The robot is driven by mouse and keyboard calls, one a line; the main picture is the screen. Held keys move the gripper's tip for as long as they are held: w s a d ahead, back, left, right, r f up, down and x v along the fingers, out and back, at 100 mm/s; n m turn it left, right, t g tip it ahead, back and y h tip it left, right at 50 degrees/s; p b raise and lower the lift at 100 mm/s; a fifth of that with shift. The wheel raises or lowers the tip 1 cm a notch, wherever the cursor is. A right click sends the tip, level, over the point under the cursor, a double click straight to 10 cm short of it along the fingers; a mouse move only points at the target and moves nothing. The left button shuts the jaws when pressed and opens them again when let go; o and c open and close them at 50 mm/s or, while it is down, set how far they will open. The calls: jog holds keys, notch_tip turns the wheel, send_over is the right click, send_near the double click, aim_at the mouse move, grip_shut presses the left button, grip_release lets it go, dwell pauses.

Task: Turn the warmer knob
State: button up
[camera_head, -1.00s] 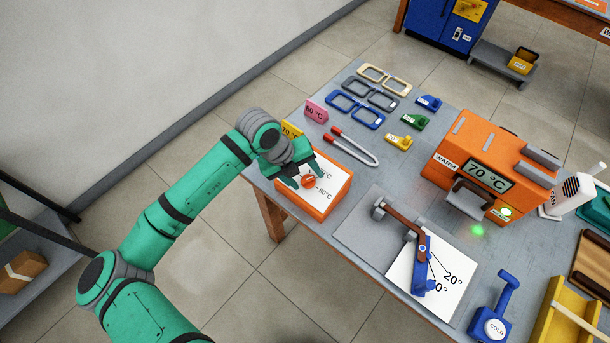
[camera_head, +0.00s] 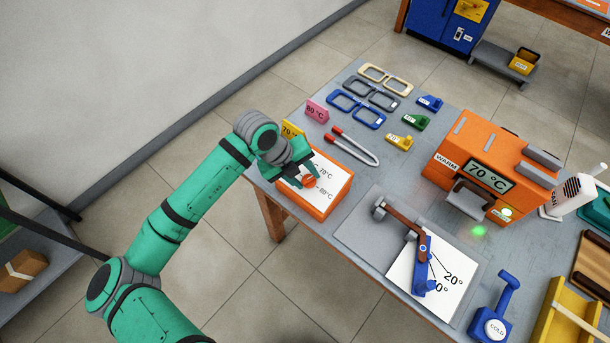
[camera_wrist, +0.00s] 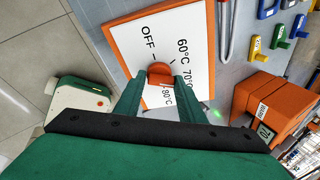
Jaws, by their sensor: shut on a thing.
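The warmer knob (camera_head: 309,181) is a round orange knob on the white dial face of an orange control box (camera_head: 322,210) at the table's near left edge. In the wrist view the knob (camera_wrist: 160,72) sits between my fingertips, and the dial face (camera_wrist: 188,50) shows OFF, 60, 70 and 80 °C marks. My gripper (camera_head: 298,175) is shut on the knob from above; it also shows in the wrist view (camera_wrist: 159,82). A short light mark on the knob's side faces the 80 °C label. The orange warmer (camera_head: 490,165) displays 70 °C, with a lit green lamp.
A red-tipped U-shaped tool (camera_head: 352,148) lies behind the box, near the yellow 70 °C and pink 80 °C tags (camera_head: 317,112). Eyeglass frames (camera_head: 357,110) lie farther back.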

jog(key=n+t+h, duration=0.1)
jog(key=n, duration=0.5)
jog(key=shift+w+r, duration=0.1)
jog(key=shift+r, duration=0.05)
jog(key=n+t, duration=0.1)
jog(key=n, duration=0.4)
jog(key=shift+a+n, duration=0.1)
jog(key=shift+n, duration=0.3)
jog(key=n, duration=0.2)
jog(key=n+t, duration=0.1)
jog(key=n, duration=0.3)
jog(key=shift+s+a+f+t, duration=0.15)
jog(key=shift+s+f+t, duration=0.1)
jog(key=shift+t, duration=0.15)
jog(key=shift+s+a+n+t+y, duration=0.1)
jog(key=shift+n+t+y, duration=0.15)
jog(key=shift+n, duration=1.15)
jog(key=shift+s+a+n+t+y, duration=0.15)
jog(key=shift+n+t, duration=0.1)
jog(key=shift+n, duration=1.15)
jog(key=shift+w, duration=0.1)
jog(key=o, duration=0.9)
jog(key=shift+o, duration=0.2)
jog(key=shift+d+f, duration=0.1)
